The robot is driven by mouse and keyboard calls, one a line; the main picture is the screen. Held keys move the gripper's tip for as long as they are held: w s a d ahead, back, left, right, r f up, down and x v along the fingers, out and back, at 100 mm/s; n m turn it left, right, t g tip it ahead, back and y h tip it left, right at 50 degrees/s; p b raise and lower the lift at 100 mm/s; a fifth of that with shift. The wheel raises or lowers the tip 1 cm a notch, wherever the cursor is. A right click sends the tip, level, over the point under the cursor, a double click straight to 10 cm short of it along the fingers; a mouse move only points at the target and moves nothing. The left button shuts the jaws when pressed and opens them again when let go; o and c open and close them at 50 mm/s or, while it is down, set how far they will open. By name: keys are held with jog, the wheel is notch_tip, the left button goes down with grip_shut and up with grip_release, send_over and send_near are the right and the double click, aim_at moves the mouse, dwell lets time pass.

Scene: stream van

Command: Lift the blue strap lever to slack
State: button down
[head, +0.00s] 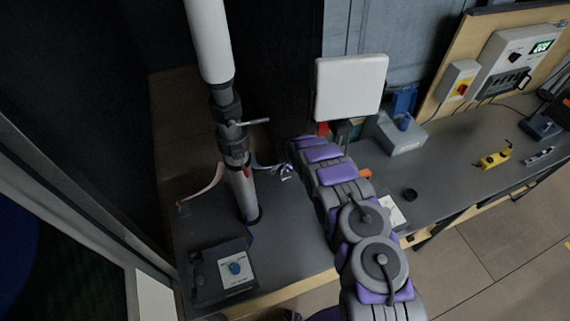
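A white and grey mast (243,190) stands upright on the dark bench, with dark collars around it. A thin blue strap lever (262,167) sticks out to the right from the mast's lower collar. A pale lever with a reddish edge (205,188) sticks out on the left side. My arm reaches in from the lower right, and my gripper (290,170) is at its far end, close to the outer end of the blue lever. The fingers are small and partly hidden by my arm. I cannot tell whether they touch the lever or how far apart they are.
A white panel (350,87) stands behind my arm. A grey box with a blue top (402,133), a yellow tool (494,158) and control boxes (505,62) are to the right.

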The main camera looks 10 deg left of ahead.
jog(key=shift+w, duration=0.1)
dwell(0.3)
jog(key=c, duration=1.1)
grip_release()
jog(key=shift+r, duration=0.15)
jog(key=v, duration=1.7)
jog(key=shift+a, duration=0.1)
